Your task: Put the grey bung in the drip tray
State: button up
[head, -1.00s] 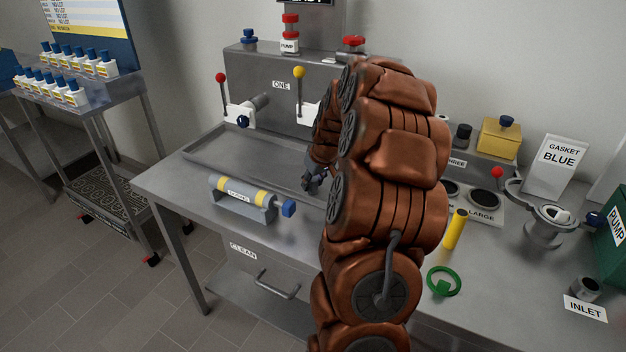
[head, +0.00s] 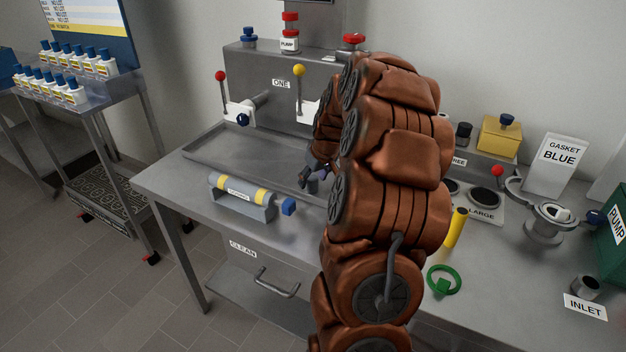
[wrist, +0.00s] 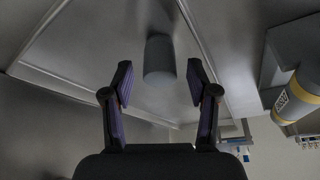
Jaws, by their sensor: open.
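The drip tray (head: 235,152) is the long shallow metal tray under the ONE panel. The grey bung (wrist: 160,60) shows in the wrist view as a plain grey cylinder over the tray's floor, inside its rim (wrist: 196,40). My gripper (wrist: 160,80) is open, with one finger on each side of the bung's near end and a gap on both sides. I cannot tell whether the bung rests on the tray floor. In the head view, my gripper (head: 313,178) is at the tray's right part, and my arm hides the bung.
A grey cylinder with yellow bands (head: 240,192) lies in a holder in front of the tray. A yellow tube (head: 456,228) and a green ring (head: 443,281) are on the bench to the right. Levers with red (head: 220,76) and yellow (head: 299,70) knobs stand behind the tray.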

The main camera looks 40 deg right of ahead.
jog(key=b+v, duration=0.1)
jog(key=v, duration=1)
jog(key=shift+b, duration=0.35)
jog(key=shift+n+g+y, duration=0.5)
jog(key=shift+n+y, duration=0.1)
jog(key=a, duration=1.3)
jog(key=shift+s+f, duration=0.15)
jog(key=shift+s, duration=0.2)
jog(key=s+a+f+n+g, duration=0.15)
jog(key=s+a, duration=0.45)
jog(key=a, duration=0.7)
jog(key=s+a+f+g, duration=0.2)
jog(key=s+a, duration=0.3)
jog(key=s, duration=0.4)
jog(key=s+a+f+g, duration=0.1)
jog(key=s+a+f, duration=0.2)
jog(key=s, duration=0.7)
jog(key=shift+a+g, duration=0.35)
jog(key=shift+a, duration=0.55)
notch_tip(320, 180, up, 5)
jog(key=p, duration=0.5)
jog(key=shift+r, duration=0.1)
